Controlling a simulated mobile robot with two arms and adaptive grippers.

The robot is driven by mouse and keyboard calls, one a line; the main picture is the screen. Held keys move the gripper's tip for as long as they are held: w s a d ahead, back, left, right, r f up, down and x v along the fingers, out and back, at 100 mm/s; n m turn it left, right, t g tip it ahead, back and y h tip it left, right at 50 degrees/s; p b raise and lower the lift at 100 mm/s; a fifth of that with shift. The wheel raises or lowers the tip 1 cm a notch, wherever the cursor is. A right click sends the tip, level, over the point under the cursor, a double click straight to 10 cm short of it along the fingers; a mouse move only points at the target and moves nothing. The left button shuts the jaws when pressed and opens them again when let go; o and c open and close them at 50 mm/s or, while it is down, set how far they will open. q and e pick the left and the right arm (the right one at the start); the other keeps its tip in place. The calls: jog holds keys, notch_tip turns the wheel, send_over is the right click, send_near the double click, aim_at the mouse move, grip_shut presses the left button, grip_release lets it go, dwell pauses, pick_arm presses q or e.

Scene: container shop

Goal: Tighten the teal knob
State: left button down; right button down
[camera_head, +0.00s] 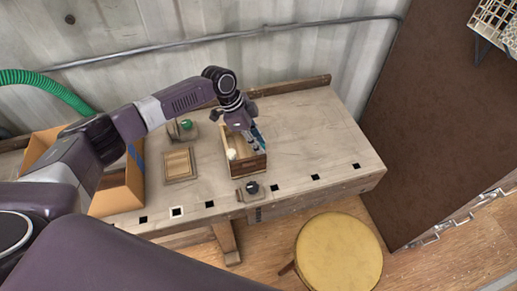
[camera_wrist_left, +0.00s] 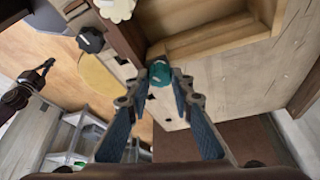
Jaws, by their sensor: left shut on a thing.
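My left gripper (camera_head: 256,148) reaches down at the right side of a small wooden box on the workbench. In the left wrist view the two fingertips of my left gripper (camera_wrist_left: 160,78) are shut on the teal knob (camera_wrist_left: 160,73), which shows between them beside a corner of the wooden box (camera_wrist_left: 208,38). In the head view the gripper hides the teal knob. What the knob is mounted on cannot be made out.
A white knob (camera_head: 232,154) is at the box's left side. A black knob (camera_head: 252,187) is at the bench's front edge. A green knob (camera_head: 186,124) and a wooden frame (camera_head: 179,164) are to the left. A yellow stool (camera_head: 338,252) stands in front. The bench's right part is clear.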

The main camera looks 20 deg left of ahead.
pick_arm(q)
jog(key=m+b, duration=0.1)
jog(key=m+g+b, duration=0.1)
jog(key=m+b, duration=0.1)
jog(key=m+g+b, duration=0.1)
jog(key=m+b, duration=0.1)
jog(key=shift+w+d+f, duration=0.1)
jog(key=shift+w+f, duration=0.05)
jog(key=shift+w, duration=0.1)
jog(key=m+g+b, duration=0.1)
jog(key=m+b, duration=0.2)
jog(key=shift+r+m+y, duration=0.2)
jog(key=shift+m+y, duration=0.1)
jog(key=shift+m, duration=0.2)
jog(key=shift+g, duration=0.3)
jog(key=c, duration=1.7)
grip_release()
